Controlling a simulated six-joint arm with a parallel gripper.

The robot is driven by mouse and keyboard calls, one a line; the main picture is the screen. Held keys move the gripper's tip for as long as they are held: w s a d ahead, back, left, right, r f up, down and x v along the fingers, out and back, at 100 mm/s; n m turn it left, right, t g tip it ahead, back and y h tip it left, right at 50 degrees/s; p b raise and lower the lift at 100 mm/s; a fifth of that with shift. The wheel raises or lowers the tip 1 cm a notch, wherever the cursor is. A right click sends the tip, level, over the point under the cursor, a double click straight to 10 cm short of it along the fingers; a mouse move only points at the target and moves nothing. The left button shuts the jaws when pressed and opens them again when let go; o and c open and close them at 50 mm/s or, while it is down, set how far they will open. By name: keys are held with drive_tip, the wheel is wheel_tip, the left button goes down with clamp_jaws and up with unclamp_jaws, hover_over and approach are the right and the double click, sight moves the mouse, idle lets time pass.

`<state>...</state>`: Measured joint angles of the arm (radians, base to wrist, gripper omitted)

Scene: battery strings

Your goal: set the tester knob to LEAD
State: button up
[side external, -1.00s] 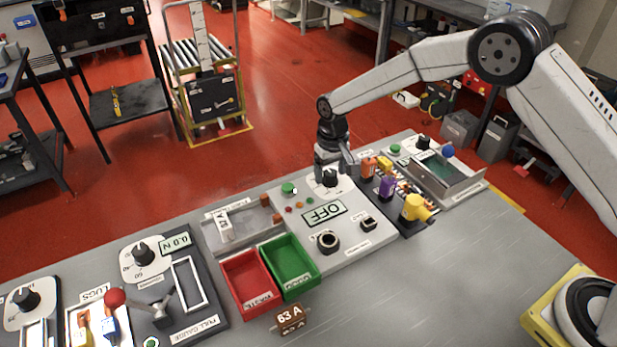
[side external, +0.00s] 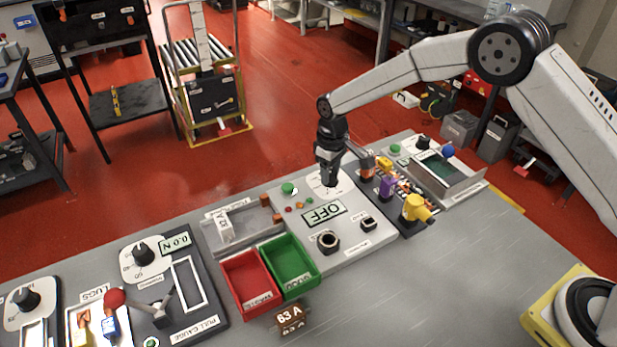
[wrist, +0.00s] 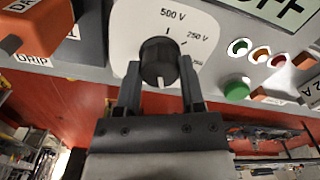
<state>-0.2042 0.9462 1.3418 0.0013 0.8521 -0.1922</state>
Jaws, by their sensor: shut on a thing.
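The tester (side external: 345,235) is a pale panel with a display (side external: 324,213) reading OFF. Its black round knob (wrist: 159,58) sits on a white dial plate (wrist: 205,22) marked 500 V, 250 V and a third label partly hidden. A white mark on the knob is on its side towards my gripper in the wrist view. My gripper (wrist: 160,88) is shut on the knob, one finger on each side. In the side view my gripper (side external: 329,180) points down at the dial and hides the knob. No LEAD label is readable.
A green button (wrist: 236,90) and several small coloured round parts sit beside the dial. A block marked DRIP (wrist: 20,30) is close on the other side. A red bin (side external: 250,284) and a green bin (side external: 290,266) stand left of the tester.

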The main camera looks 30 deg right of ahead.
sight(331, 172)
drive_tip(key=shift+n, duration=2.2)
drive_tip(key=o, duration=1)
drive_tip(key=shift+o, duration=0.2)
drive_tip(key=shift+r, duration=0.15)
drive_tip(key=shift+r, duration=1.6)
